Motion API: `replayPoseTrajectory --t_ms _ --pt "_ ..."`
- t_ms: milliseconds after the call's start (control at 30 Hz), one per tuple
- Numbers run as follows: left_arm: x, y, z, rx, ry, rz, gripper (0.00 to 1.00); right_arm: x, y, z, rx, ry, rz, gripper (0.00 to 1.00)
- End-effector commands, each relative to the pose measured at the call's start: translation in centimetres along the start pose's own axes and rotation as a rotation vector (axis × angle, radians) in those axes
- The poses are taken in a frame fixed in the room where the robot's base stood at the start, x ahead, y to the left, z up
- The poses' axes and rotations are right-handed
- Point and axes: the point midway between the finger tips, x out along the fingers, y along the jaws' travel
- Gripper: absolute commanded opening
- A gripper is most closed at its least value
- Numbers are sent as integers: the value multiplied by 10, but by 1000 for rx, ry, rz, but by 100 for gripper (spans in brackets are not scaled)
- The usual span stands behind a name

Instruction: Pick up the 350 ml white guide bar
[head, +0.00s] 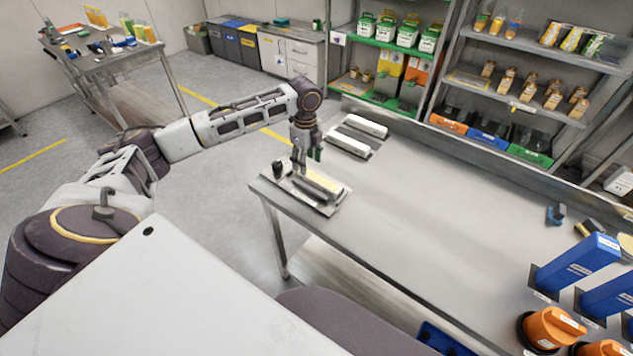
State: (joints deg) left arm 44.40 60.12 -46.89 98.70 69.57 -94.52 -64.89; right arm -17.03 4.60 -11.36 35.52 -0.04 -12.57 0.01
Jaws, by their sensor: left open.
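Two long white bars, the farther one (365,126) and the nearer one (347,145), lie on dark pads near the far left part of the metal table. A third pale, yellowish-white bar (322,183) lies on a grey plate (328,208) at the table's near left corner. Labels are too small to read, so I cannot tell which one is the 350 ml guide bar. My left gripper (308,160) points down, open, just above or behind the plate's far left part. It partly overlaps the plate in the picture. My right gripper is out of view.
A small dark upright part (278,168) stands at the plate's left end. Blue boxes (578,262) and orange round parts (552,328) stand at the table's right end. Shelves (520,95) with bottles and bins rise behind the table. The table's middle (430,200) is clear.

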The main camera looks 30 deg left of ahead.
Motion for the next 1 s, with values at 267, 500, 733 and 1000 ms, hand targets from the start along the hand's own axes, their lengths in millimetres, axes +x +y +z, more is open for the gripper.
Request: replayPoseTrajectory --t_ms 267,500,733,1000 --pt "21 -3 -1 0 -1 2 55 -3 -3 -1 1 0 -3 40" --pt "46 -4 -2 0 0 1 55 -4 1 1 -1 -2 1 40" --pt "52 -4 -2 1 -1 1 55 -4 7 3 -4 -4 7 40" --pt "51 -4 -2 0 -1 0 55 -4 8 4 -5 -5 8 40"
